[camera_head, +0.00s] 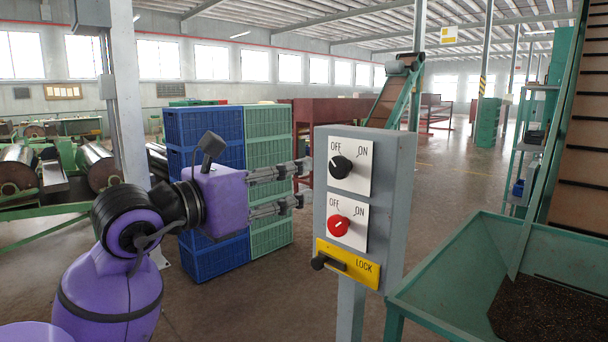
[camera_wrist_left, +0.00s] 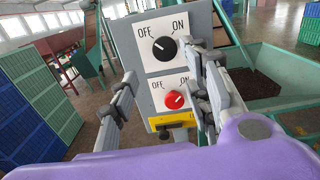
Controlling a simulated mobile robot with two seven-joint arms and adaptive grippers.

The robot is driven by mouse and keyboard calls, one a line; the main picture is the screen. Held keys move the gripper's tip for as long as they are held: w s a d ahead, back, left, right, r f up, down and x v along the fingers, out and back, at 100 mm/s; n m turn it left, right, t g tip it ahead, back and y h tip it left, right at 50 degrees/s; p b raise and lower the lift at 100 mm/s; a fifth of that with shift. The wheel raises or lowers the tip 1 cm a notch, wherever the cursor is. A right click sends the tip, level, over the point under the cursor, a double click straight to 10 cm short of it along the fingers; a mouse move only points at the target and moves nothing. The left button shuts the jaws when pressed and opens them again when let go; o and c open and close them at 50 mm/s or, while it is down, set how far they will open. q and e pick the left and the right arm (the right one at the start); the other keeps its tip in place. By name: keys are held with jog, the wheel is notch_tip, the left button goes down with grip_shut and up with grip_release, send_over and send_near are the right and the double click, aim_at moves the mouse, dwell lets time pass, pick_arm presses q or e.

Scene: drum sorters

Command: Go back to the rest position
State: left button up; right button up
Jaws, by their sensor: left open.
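A grey control box (camera_head: 400,190) on a post stands in the middle of the head view. It bears a black knob (camera_head: 340,167) above a red knob (camera_head: 338,226), each under OFF and ON labels. The black knob's mark seems to point towards OFF; the red one's seems to lean towards ON. Below is a yellow LOCK plate (camera_head: 362,266) with a black handle (camera_head: 321,262). My left gripper (camera_head: 303,182) is open and empty, just left of the box, its fingers pointing at the panel. In the left wrist view, the panel shows between its fingers (camera_wrist_left: 168,78). My right gripper is not in view.
A green hopper (camera_head: 450,262) with dark granules stands right of the box, under a conveyor (camera_head: 585,130). Blue crates (camera_head: 205,128) and green crates (camera_head: 268,140) are stacked behind my left arm. A grey pillar (camera_head: 128,100) stands at the left.

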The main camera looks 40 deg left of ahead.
pick_arm(q)
jog(key=shift+s, duration=0.5)
jog(key=shift+r, duration=0.1)
